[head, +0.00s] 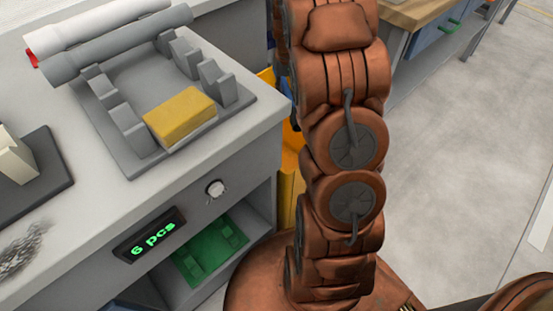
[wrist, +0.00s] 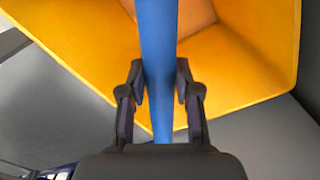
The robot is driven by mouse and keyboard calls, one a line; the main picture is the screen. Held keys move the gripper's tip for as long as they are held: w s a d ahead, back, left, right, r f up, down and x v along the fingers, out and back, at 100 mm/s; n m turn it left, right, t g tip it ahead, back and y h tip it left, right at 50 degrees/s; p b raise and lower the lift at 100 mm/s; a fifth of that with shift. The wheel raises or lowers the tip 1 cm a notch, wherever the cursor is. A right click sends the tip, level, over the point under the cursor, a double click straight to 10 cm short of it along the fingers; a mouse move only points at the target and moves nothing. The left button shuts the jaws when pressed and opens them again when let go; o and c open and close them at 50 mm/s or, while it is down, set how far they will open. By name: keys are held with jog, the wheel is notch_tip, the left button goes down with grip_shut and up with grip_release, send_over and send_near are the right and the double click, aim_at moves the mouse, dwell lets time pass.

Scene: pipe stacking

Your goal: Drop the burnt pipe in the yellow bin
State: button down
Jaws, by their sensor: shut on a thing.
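My gripper (wrist: 160,72) is shut on a blue pipe (wrist: 157,28) in the wrist view. No burn marks can be made out on the part of the pipe that shows. The pipe runs from the top edge down between the fingers. Behind and below it is the open yellow bin (wrist: 245,62), with its inside and sloping walls in view. The pipe's far end is out of the picture. In the head view only a strip of the yellow bin (head: 289,160) shows beside the workbench, mostly behind my arm. My gripper and the held pipe do not show there.
The workbench (head: 75,210) carries a grey rack (head: 135,140), a grey pipe (head: 120,45), a white pipe (head: 95,28) and a yellow block (head: 180,117). A green tray (head: 210,248) sits on the lower shelf. Clear floor lies right.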

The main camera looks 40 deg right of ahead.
jog(key=shift+f, duration=0.1)
jog(key=c, duration=0.7)
grip_release()
jog(key=shift+c, duration=0.2)
notch_tip(320, 180, up, 12)
dwell(0.3)
